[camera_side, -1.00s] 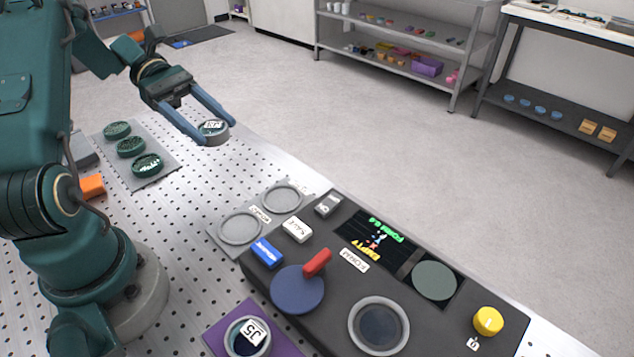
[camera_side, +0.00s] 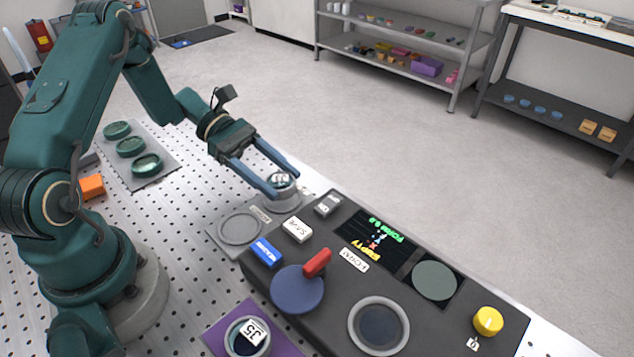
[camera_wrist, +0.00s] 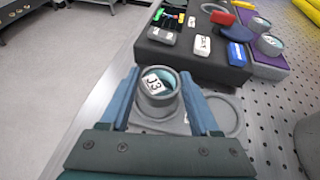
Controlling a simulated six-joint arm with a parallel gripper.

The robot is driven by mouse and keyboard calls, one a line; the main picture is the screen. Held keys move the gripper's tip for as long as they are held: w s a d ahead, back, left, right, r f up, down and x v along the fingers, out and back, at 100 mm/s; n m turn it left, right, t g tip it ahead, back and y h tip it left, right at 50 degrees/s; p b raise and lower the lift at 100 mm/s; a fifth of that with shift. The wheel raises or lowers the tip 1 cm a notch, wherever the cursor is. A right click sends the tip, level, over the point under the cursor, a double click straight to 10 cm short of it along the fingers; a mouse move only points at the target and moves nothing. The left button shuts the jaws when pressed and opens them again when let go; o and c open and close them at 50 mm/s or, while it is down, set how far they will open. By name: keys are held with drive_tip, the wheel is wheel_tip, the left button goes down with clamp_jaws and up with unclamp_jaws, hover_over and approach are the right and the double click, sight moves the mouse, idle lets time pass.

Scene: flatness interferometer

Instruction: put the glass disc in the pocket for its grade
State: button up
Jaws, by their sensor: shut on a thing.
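My gripper (camera_side: 282,179) is shut on a round grey holder (camera_wrist: 157,103) with a teal glass disc inside. The disc bears a white label that reads "J3" in the wrist view. In the side view the held holder (camera_side: 283,194) is over the far ring of a grey plate (camera_side: 222,250) and hides most of that ring. I cannot tell whether it touches the plate. The near ring (camera_side: 240,228) is empty, and also shows in the wrist view (camera_wrist: 226,116). A second disc labelled "J5" (camera_side: 247,336) sits in a grey ring on a purple mat.
A dark instrument (camera_side: 325,285) beside the plate carries a blue disc with a red handle (camera_side: 316,263), a grey ring (camera_side: 379,326), a yellow knob (camera_side: 488,321) and a screen (camera_side: 377,240) reading "EMPTY". Several labelled blocks line its edge. Green dishes (camera_side: 131,146) stand at left.

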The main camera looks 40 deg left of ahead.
drive_tip(key=shift+f, duration=1.05)
drive_tip(key=shift+f, duration=0.15)
drive_tip(key=o, duration=1.4)
